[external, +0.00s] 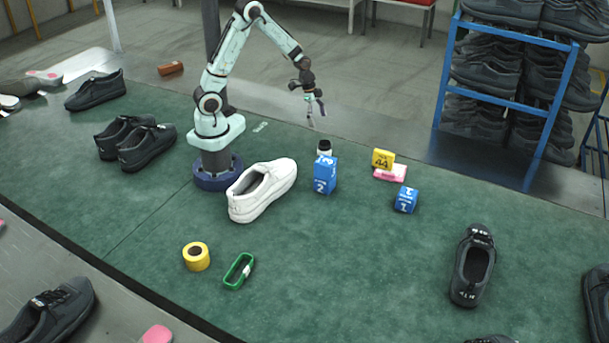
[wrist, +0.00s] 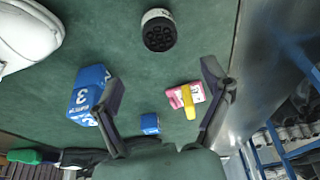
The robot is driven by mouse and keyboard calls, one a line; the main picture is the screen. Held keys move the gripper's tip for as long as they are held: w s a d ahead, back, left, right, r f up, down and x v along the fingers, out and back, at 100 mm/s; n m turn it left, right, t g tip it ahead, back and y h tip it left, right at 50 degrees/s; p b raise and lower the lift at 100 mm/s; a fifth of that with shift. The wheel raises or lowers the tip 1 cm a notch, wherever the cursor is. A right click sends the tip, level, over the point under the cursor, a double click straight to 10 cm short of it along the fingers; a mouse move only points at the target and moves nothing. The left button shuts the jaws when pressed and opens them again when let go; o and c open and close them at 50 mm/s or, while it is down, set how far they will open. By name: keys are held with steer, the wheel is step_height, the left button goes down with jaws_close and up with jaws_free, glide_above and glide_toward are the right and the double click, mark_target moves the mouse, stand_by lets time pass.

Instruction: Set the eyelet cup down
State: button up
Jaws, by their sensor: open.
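The eyelet cup (external: 324,148) is white with a dark top and stands upright on the green work surface, just behind a tall blue box. In the wrist view the cup (wrist: 158,32) shows its black, holed top near the upper middle, beyond my fingertips. My gripper (external: 316,106) is open and empty, raised in the air above and behind the cup, and apart from it. In the wrist view my gripper (wrist: 164,80) has its two fingers spread wide with nothing between them but the scene below.
The tall blue box (external: 325,176) stands close in front of the cup. A white shoe (external: 262,188) is to its left. A yellow block (external: 383,158), a pink block (external: 391,173) and a small blue box (external: 405,200) are to the right. The front middle surface is clear.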

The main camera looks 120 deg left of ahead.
steer(key=d+r+g, duration=0.1)
steer(key=d+r, duration=0.3)
steer(key=d, duration=0.4)
steer(key=d+r+g, duration=0.1)
steer(key=d+r, duration=0.3)
steer(key=d, duration=0.4)
steer(key=s+d+r+n+g, duration=0.1)
steer(key=s+d+r, duration=0.3)
steer(key=s+d, duration=0.5)
steer(key=shift+s+d+r+g+y, duration=0.2)
steer(key=shift+s+g+y, duration=0.15)
steer(key=shift+s, duration=0.4)
